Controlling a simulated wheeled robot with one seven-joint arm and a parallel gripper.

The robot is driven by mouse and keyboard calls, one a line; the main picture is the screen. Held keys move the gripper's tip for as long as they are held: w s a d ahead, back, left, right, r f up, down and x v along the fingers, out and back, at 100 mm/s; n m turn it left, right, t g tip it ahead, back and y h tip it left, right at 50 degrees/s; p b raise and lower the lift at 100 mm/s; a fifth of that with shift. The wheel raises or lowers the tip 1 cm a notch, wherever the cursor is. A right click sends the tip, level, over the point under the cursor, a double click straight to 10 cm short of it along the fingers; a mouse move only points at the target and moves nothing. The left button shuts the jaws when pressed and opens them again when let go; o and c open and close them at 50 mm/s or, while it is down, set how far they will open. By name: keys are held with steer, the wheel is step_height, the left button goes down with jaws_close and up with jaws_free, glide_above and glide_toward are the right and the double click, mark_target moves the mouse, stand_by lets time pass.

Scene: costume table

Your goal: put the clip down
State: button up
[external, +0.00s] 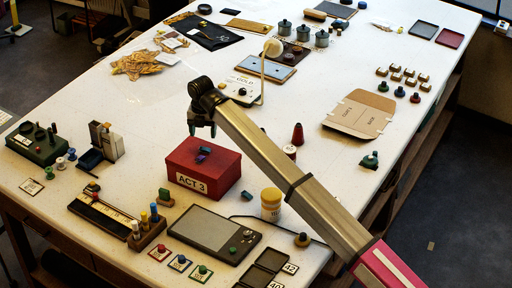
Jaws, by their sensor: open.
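A red box (203,168) labelled ACT 3 stands on the white table. Small purple and teal pieces, which look like clips (204,151), lie on its lid. My gripper (201,133) points down above the box, a little over these pieces. It is open, and I see nothing held between its fingers. A green clip-like piece (370,160) lies on the table to the right. The picture is too small to tell which piece is the task's clip.
A white device (237,87) labelled COLD and a tilted lamp-like stem are behind. A flat cardboard piece (359,113) lies right. Bare table lies left of the box.

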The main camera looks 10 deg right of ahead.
step_height(320, 180, up, 5)
steer(key=shift+r, duration=0.1)
stand_by(0.4)
